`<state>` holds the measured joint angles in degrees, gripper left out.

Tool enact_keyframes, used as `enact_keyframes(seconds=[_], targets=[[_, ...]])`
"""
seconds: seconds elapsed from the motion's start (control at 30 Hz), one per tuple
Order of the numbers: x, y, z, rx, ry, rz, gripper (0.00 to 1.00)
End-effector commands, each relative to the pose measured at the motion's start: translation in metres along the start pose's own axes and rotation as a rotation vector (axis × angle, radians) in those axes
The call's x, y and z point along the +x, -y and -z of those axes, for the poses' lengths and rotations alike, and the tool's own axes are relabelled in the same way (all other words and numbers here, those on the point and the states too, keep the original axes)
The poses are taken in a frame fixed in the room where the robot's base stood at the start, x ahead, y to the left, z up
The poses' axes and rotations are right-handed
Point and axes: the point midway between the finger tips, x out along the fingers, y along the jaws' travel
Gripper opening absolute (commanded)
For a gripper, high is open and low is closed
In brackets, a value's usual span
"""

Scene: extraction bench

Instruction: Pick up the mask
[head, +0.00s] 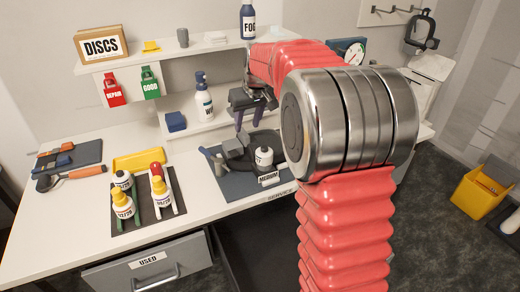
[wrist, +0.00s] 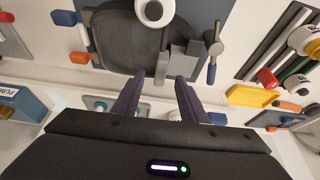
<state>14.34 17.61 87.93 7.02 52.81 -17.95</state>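My gripper (head: 247,130) is above the mat, fingers pointing down. In the wrist view the two purple fingers (wrist: 160,78) are apart, with nothing clearly gripped; their tips overlap the near edge of the dark thing and a grey block. I cannot tell whether they touch.
A black mask-shaped frame (head: 421,30) hangs on the right wall. A "MEDIUM" label (head: 268,178) is at the mat's front. Yellow-capped bottles (head: 123,204) stand in a dark rack to the left, near a yellow tray (head: 141,159). A shelf (head: 190,127) is behind. The front left bench is clear.

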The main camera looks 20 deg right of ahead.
Motion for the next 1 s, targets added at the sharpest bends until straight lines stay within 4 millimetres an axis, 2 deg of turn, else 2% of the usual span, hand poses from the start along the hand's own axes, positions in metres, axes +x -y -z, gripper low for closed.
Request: enact_keyframes(seconds=[0.4, 1.0], targets=[[0.047, 0.003, -0.003, 0.000, 0.002, 0.001, 0.39], [0.050, 0.002, -0.003, 0.000, 0.001, 0.000, 0.39]])
